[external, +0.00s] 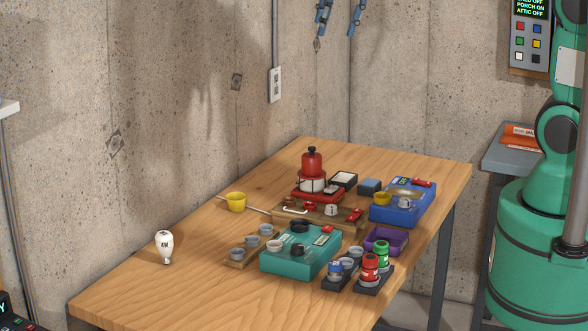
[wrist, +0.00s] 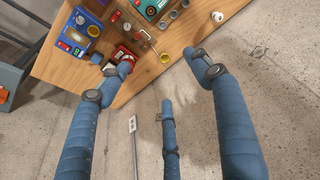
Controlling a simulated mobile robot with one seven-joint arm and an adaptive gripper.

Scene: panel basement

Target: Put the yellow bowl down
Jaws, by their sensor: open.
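A yellow bowl (external: 236,203) sits upright on the bare wood at the table's wall side, beside a thin rod; it also shows in the wrist view (wrist: 164,58). A second, smaller yellow round piece (external: 381,198) sits on the blue case at the right; I cannot tell if it is a bowl. My gripper (external: 340,22) hangs high above the table at the external view's top edge. In the wrist view my gripper (wrist: 161,60) has its fingers spread wide with nothing between them. The yellow bowl is apart from the fingers and well beyond their tips.
The wooden table (external: 130,295) is clear at its near left, except for a white bulb-shaped object (external: 164,247). A teal case (external: 300,255), blue case (external: 405,207), red lantern (external: 312,163) and several small cups crowd the middle and right. A concrete wall (external: 160,90) stands behind.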

